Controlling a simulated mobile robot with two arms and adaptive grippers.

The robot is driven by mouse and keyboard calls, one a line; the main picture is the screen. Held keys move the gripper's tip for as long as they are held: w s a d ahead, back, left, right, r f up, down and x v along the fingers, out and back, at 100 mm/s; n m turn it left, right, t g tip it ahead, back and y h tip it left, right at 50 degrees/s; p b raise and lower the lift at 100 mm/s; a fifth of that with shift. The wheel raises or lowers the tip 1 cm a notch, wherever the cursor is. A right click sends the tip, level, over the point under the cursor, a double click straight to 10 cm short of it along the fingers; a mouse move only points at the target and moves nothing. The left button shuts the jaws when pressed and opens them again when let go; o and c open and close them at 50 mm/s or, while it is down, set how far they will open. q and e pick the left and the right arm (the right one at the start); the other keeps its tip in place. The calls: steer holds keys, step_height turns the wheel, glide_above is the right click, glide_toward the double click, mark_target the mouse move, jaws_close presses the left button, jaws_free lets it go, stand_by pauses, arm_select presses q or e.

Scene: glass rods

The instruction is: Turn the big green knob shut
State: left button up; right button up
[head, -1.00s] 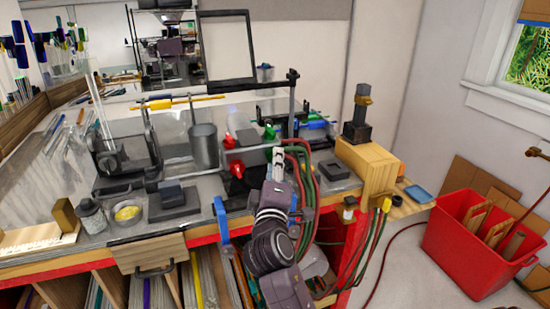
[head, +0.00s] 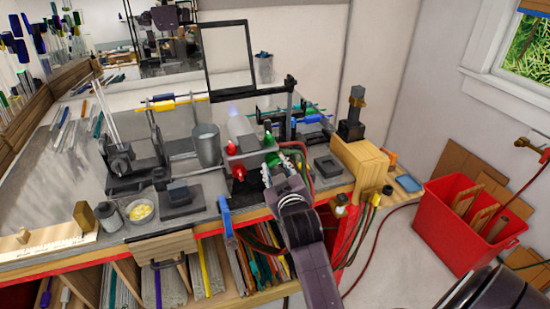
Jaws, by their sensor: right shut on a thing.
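The big green knob (head: 268,161) sits at the front of the torch on the bench, right of the red knobs, and my gripper partly covers it. My right gripper (head: 276,161) reaches in from the lower right and is shut on the green knob. A smaller-looking green knob (head: 268,136) shows just behind. The red knobs are a farther one (head: 231,149) and a nearer one (head: 238,172). A faint bluish glow (head: 233,110) shows above the torch. My left gripper is not in view.
Hoses (head: 372,215) hang at the bench front. A wooden block (head: 362,164) stands right of the torch. A metal cup (head: 207,146) and a dark block (head: 180,194) stand left. A red bin (head: 470,228) is on the floor at right.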

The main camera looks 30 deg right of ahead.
steer(key=shift+d+m+y+p, duration=0.1)
steer(key=shift+m+y+p, duration=0.3)
steer(key=shift+m+y, duration=0.7)
steer(key=shift+m, duration=0.3)
steer(key=o, duration=1.2)
steer(key=shift+c, duration=0.2)
steer(key=shift+t, duration=0.3)
steer(key=shift+s, duration=0.1)
steer(key=v, duration=1.2)
steer(key=shift+d, duration=0.2)
